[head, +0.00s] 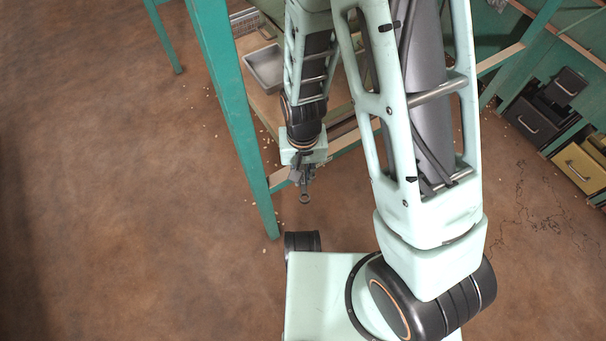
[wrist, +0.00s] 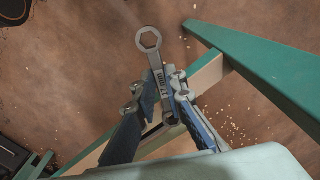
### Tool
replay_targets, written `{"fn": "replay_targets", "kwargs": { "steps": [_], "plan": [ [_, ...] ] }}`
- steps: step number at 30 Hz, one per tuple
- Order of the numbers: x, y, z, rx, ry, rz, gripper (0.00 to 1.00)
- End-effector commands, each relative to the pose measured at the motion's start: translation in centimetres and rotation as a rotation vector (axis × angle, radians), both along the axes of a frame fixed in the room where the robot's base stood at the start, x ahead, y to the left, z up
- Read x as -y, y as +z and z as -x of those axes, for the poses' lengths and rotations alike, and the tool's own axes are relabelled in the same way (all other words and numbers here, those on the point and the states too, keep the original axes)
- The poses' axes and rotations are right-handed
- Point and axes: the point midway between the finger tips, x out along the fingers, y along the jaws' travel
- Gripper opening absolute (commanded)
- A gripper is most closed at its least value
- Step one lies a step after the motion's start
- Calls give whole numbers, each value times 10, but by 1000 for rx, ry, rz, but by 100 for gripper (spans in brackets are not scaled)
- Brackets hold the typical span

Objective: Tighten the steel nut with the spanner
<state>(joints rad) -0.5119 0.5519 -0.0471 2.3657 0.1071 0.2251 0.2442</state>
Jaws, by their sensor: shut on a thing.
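My gripper (head: 302,176) is shut on the spanner (head: 304,195), which hangs below the fingers in the head view. In the wrist view my gripper (wrist: 159,90) holds the spanner (wrist: 153,58) by its handle between the two fingers. The spanner is grey metal, with a ring end (wrist: 148,39) that has a hexagonal hole and points away from the gripper. Only the brown floor shows through the hole. I cannot make out the steel nut in either view.
A green bench leg (head: 235,110) stands just left of my gripper. A wooden rail (head: 345,141) runs beside it. A grey metal tray (head: 265,69) lies on the wooden shelf. Grey and yellow drawers (head: 579,168) stand at the right. The floor (head: 110,190) at left is open, with scattered bits near the leg.

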Motion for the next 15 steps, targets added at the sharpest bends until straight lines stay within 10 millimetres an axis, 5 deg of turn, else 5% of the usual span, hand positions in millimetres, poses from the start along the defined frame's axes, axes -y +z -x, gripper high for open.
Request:
{"fn": "replay_targets", "kwargs": {
  "steps": [15],
  "plan": [
    [0,7,0,0,0,0,0]
  ]
}}
